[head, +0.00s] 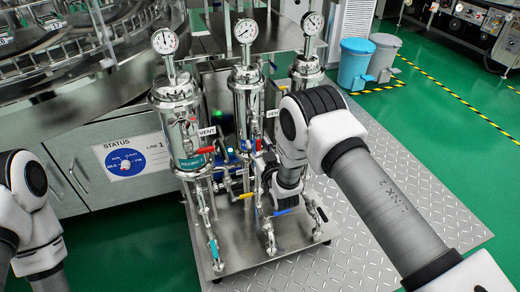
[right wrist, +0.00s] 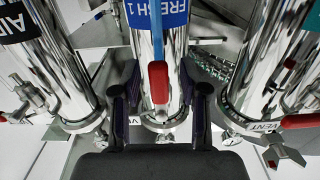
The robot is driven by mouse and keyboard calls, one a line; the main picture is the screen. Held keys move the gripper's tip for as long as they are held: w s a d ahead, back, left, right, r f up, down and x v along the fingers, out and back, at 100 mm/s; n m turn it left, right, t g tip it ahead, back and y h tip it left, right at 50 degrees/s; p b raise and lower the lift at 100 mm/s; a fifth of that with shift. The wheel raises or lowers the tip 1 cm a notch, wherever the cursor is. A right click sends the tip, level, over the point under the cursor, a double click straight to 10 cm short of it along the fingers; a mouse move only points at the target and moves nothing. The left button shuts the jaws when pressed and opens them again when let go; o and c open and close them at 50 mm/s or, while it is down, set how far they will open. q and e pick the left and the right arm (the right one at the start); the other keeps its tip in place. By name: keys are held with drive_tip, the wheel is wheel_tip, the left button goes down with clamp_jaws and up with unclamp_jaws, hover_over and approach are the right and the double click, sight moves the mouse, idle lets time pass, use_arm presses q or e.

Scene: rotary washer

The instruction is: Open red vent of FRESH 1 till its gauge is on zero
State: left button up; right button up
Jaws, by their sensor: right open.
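FRESH 1 is the middle steel housing (head: 246,100), with its round gauge (head: 245,31) on top. The needle is too small to read surely. In the right wrist view its blue FRESH 1 label (right wrist: 158,12) is at the top. Its red vent handle (right wrist: 158,82) hangs below the label, pointing down in the picture. My right gripper (right wrist: 157,98) is open, with one finger on each side of the red handle and gaps showing between. In the head view the right gripper (head: 268,168) is partly hidden by my arm. My left gripper is out of view.
A housing with a teal label (head: 176,120) stands left and another housing (head: 305,72) right, each with a gauge. In the right wrist view, another red handle (right wrist: 303,120) shows at right. Pipes and valves crowd below. The metal floor plate (head: 365,235) is clear at right.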

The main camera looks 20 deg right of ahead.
drive_tip(key=s, duration=1.2)
drive_tip(key=shift+d, duration=0.2)
drive_tip(key=s+d+f+m+g+h, duration=0.1)
drive_tip(key=s+d+f+g, duration=0.1)
drive_tip(key=s+f+g, duration=0.45)
drive_tip(key=s+d+f+g, duration=0.3)
drive_tip(key=s+f, duration=0.4)
drive_tip(key=s, duration=0.2)
drive_tip(key=s+f+g, duration=0.2)
drive_tip(key=s+g, duration=0.2)
drive_tip(key=s, duration=0.5)
drive_tip(key=s+f+g, duration=0.2)
drive_tip(key=s+g, duration=0.2)
drive_tip(key=s, duration=0.4)
wheel_tip(320, 180, up, 28)
drive_tip(key=s+p, duration=0.1)
drive_tip(key=p, duration=2.7)
drive_tip(key=shift+a+r, duration=0.2)
drive_tip(key=shift+a, duration=0.2)
